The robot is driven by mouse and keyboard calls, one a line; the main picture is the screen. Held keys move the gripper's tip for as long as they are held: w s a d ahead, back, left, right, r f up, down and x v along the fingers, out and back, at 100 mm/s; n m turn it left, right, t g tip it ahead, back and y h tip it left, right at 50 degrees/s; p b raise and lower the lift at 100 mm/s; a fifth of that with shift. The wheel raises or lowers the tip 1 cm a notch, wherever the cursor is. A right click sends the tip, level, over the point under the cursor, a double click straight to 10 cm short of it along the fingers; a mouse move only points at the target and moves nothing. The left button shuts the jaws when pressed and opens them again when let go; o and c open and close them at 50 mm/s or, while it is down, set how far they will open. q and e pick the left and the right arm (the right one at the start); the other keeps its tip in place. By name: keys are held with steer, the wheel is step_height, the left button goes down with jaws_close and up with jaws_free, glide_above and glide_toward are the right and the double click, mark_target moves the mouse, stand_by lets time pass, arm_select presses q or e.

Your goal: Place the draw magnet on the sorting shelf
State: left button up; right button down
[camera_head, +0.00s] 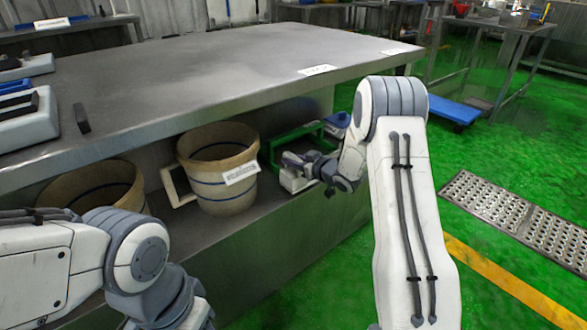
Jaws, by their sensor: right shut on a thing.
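My right arm reaches in under the steel workbench. The lower shelf (250,222) under the bench top has a bare strip in front of the bucket. My left arm shows at the lower left, and its gripper is outside the picture.
The tan bucket (217,185) with a white label stands left of the right gripper. A second bucket (95,190) is partly behind my left arm. The green crate (305,140) is behind the gripper.

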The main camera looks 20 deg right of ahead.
steer(key=shift+f, duration=0.75)
arm_select(q)
steer(key=shift+f, duration=0.45)
arm_select(e)
steer(key=shift+r, duration=0.1)
steer(key=c, duration=0.6)
jaws_free()
steer(key=shift+f, duration=0.2)
steer(key=shift+c, duration=0.2)
steer(key=shift+r, duration=0.1)
